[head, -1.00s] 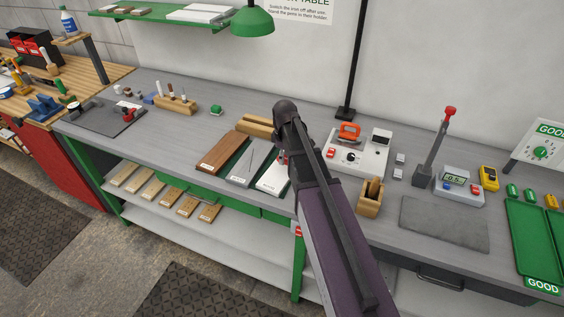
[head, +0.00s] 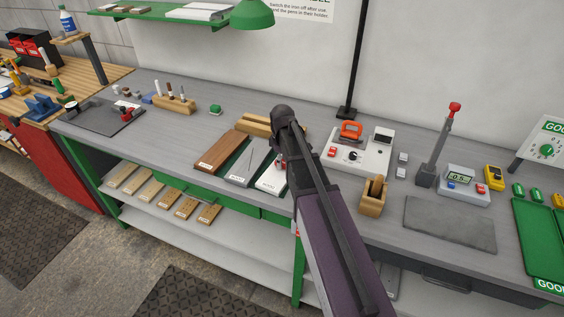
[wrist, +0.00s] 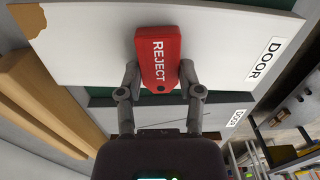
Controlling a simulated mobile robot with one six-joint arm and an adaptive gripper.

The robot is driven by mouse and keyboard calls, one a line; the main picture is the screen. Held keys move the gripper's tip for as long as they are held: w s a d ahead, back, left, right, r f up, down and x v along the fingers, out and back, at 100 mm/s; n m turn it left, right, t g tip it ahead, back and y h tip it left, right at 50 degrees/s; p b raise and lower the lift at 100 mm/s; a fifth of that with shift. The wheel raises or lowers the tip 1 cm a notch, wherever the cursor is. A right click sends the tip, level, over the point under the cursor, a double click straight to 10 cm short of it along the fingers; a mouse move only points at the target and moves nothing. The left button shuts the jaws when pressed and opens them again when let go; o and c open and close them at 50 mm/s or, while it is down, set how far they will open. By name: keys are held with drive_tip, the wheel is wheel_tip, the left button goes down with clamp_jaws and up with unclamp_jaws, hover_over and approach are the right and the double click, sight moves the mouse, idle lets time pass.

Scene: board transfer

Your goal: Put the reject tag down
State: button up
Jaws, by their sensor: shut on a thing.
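The red reject tag (wrist: 158,50) is between the two fingers of my gripper (wrist: 160,76), its white REJECT lettering facing the wrist camera. The gripper is shut on it. The tag is over a white board (wrist: 85,45) with a DOOR label; I cannot tell whether it touches the board. In the head view my dark arm hides most of the gripper, and only a small bit of red shows beside it. The white board (head: 268,181) lies at the right of a row of boards on the bench.
A brown board (head: 221,150) and a grey board (head: 245,168) lie left of the white one. Bare bench (head: 160,130) lies to the left.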

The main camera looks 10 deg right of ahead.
drive_tip(key=shift+f, duration=0.2)
drive_tip(key=o, duration=0.9)
drive_tip(key=shift+r, duration=0.15)
wheel_tip(320, 180, up, 12)
drive_tip(key=p, duration=1.2)
idle(0.4)
drive_tip(key=shift+s+a+m, duration=0.2)
drive_tip(key=shift+s+m, duration=1.6)
drive_tip(key=shift+s, duration=1.3)
drive_tip(key=shift+s+a+m, duration=0.2)
drive_tip(key=shift+s+m, duration=1.6)
drive_tip(key=shift+s, duration=1.35)
drive_tip(key=shift+s+a+m, duration=0.2)
drive_tip(key=shift+s+m, duration=1.6)
drive_tip(key=shift+s, duration=1.3)
